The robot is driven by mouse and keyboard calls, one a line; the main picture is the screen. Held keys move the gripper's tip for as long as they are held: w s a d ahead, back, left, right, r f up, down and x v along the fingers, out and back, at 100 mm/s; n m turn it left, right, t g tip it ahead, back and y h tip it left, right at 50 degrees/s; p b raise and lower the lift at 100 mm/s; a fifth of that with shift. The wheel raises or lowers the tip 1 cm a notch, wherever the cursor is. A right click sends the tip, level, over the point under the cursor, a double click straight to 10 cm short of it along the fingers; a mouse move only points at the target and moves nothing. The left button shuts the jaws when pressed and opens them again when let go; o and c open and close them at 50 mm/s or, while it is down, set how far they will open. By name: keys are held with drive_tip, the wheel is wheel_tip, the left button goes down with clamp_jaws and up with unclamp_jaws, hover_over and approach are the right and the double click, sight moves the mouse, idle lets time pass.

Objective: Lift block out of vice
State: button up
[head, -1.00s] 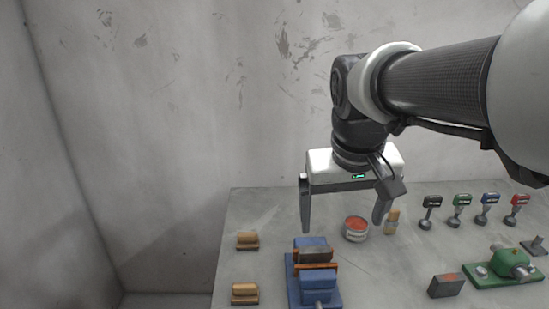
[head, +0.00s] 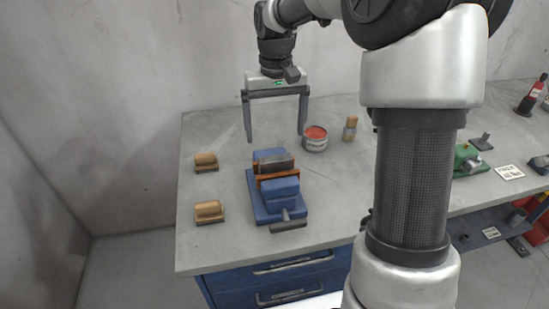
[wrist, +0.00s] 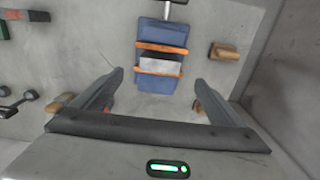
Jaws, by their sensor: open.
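The blue vice (head: 279,205) stands on the grey bench near its left end, with orange jaws and a handle at its front. The grey block (head: 276,164) sits between the orange jaws. In the wrist view, the block (wrist: 161,63) lies between the two jaws of the vice (wrist: 160,31). My gripper (head: 276,138) is open and empty. Its two long fingers point down, behind and above the vice, apart from the block. In the wrist view the fingers of my gripper (wrist: 157,85) stand wide to both sides of the vice's near end.
Two wooden pieces (head: 206,161) (head: 209,210) lie left of the vice. A tin with red contents (head: 315,139) and a small bottle (head: 350,130) stand right of my gripper. A green device (head: 466,160) stands farther right.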

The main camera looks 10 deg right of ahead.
sight(275, 159)
wheel_tip(275, 159, down, 12)
idle(0.4)
drive_tip(key=c, duration=2)
drive_tip(key=shift+w+r, duration=0.1)
drive_tip(key=shift+r, duration=0.05)
drive_tip(key=shift+c, duration=0.8)
drive_tip(key=shift+s, duration=0.3)
drive_tip(key=shift+r, duration=0.1)
drive_tip(key=shift+r+p, duration=2.7)
drive_tip(key=shift+r, duration=1.2)
